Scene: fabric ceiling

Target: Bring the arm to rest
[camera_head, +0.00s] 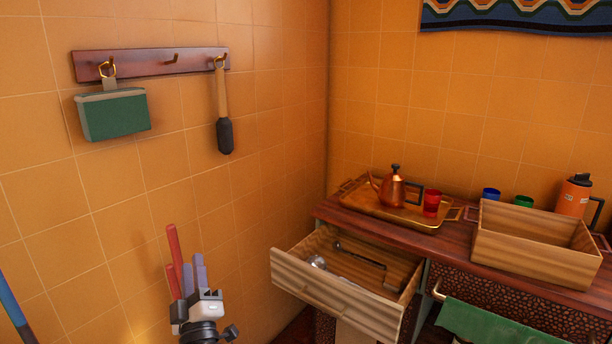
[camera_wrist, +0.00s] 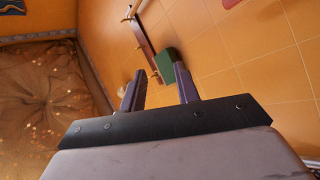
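My gripper (camera_head: 185,250) is in the lower left of the head view, pointing upward in front of the tiled wall. It also shows in the wrist view (camera_wrist: 158,78), where its two purple fingers stand apart with nothing between them. The gripper is open and empty. It is clear of the wooden drawer (camera_head: 322,286), to the drawer's left, and appears below the wall rack (camera_head: 150,63) in the picture.
A green box-shaped item (camera_head: 112,114) and a dark-ended brush-like tool (camera_head: 224,136) hang from the rack. The open drawer holds metal utensils. On the counter are a tray (camera_head: 360,204), copper kettle (camera_head: 396,188), red cup (camera_head: 432,203), wooden crate (camera_head: 520,258) and orange flask (camera_head: 574,197).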

